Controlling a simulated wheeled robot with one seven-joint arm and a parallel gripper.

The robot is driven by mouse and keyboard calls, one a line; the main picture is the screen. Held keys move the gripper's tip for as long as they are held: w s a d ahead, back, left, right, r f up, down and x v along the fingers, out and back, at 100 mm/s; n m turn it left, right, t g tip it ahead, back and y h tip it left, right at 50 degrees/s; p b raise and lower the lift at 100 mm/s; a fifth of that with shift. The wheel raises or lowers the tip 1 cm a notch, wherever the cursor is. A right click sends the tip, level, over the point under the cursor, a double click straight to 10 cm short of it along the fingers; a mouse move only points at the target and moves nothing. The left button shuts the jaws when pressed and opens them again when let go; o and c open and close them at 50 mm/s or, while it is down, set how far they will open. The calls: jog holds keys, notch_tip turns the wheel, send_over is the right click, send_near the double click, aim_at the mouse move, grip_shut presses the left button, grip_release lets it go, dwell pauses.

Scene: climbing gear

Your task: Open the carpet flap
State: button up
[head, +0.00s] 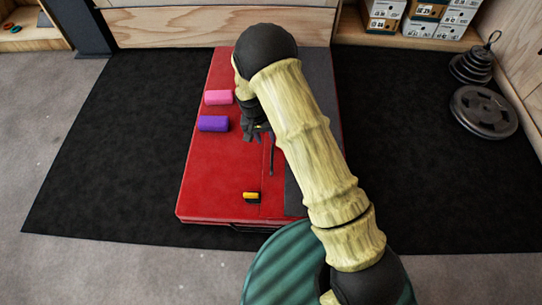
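A red crash pad (215,180) lies in the middle of the head view. A dark grey strip (321,78) runs along its right side and looks like the carpet flap; it appears to lie flat. My arm covers much of this strip. My gripper (257,133) is over the red part of the pad, left of the strip, pointing down. Its fingers are small and dark, and I cannot tell whether they are open or whether they touch the pad. A thin dark line or strap (271,158) shows on the pad just below the gripper.
A pink block (218,97) and a purple block (212,124) lie on the pad's left side. A small yellow-and-black brush-like item (251,197) is near its front. Weight plates (484,112) lie at right on the black mat (90,170). Shoe boxes (420,20) stand behind.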

aim_at(272, 156)
jog(key=f+b, duration=0.1)
jog(key=f, duration=0.2)
jog(key=d+f+b, duration=0.1)
jog(key=f+b, duration=0.1)
jog(key=f, duration=0.2)
jog(key=f+b, duration=0.2)
jog(key=f, duration=0.1)
jog(key=shift+d+f, duration=0.2)
jog(key=shift+d, duration=0.2)
grip_shut()
